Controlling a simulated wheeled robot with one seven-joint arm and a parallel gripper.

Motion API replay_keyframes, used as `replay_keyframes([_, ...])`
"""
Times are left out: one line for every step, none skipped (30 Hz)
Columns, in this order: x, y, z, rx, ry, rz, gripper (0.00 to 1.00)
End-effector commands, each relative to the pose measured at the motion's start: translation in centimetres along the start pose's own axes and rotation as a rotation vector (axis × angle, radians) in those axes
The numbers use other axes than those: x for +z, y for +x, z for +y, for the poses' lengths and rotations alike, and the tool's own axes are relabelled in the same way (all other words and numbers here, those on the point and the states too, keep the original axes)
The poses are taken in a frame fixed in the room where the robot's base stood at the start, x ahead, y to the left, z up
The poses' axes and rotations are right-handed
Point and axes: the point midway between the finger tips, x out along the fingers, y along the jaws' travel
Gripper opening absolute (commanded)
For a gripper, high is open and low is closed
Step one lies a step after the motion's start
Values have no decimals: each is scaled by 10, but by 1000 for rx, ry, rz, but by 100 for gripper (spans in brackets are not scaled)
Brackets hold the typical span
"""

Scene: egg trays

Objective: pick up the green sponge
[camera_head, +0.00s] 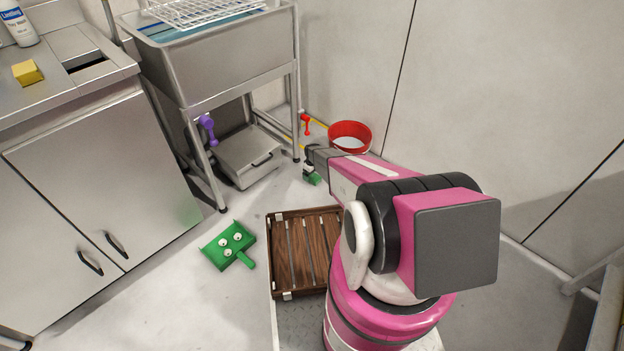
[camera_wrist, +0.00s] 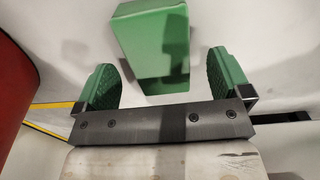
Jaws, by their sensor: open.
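The green sponge (camera_wrist: 155,48) shows in the wrist view as a green block on the pale floor, just beyond the fingertips. My gripper (camera_wrist: 164,78) is open, with one green-padded finger on each side. The sponge lies in line with the gap, its near end reaching between the fingers. Clear space shows at both sides of it, so it is not gripped. In the head view my gripper (camera_head: 309,168) points down near the floor, left of the bucket. A small green patch shows there; I cannot tell whether it is sponge or finger pad.
A red bucket (camera_head: 350,134) stands close by against the wall. It also fills the left edge of the wrist view (camera_wrist: 12,80). The steel sink (camera_head: 222,62) stands at back left. A brown slatted crate (camera_head: 270,246) and a green dustpan (camera_head: 214,253) lie nearer.

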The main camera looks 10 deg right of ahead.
Motion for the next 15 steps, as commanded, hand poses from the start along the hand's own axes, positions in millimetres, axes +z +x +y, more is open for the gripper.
replay_keyframes([-2,10,2,-1,0,-1,96])
replay_keyframes([-2,14,2,0,0,0,96])
replay_keyframes([-2,18,2,0,0,0,96])
replay_keyframes([-1,21,1,0,0,0,96])
replay_keyframes([-1,23,1,0,0,0,96])
replay_keyframes([-1,24,1,1,0,1,96])
replay_keyframes([-1,24,1,1,0,1,96])
replay_keyframes([-1,24,1,1,0,1,96])
replay_keyframes([0,24,0,1,0,1,96])
replay_keyframes([0,24,0,1,0,1,96])
replay_keyframes([0,23,0,1,0,1,96])
replay_keyframes([0,23,0,1,0,1,92])
replay_keyframes([0,23,0,1,0,1,83])
replay_keyframes([0,23,0,1,0,1,73])
replay_keyframes([0,23,0,1,0,1,60])
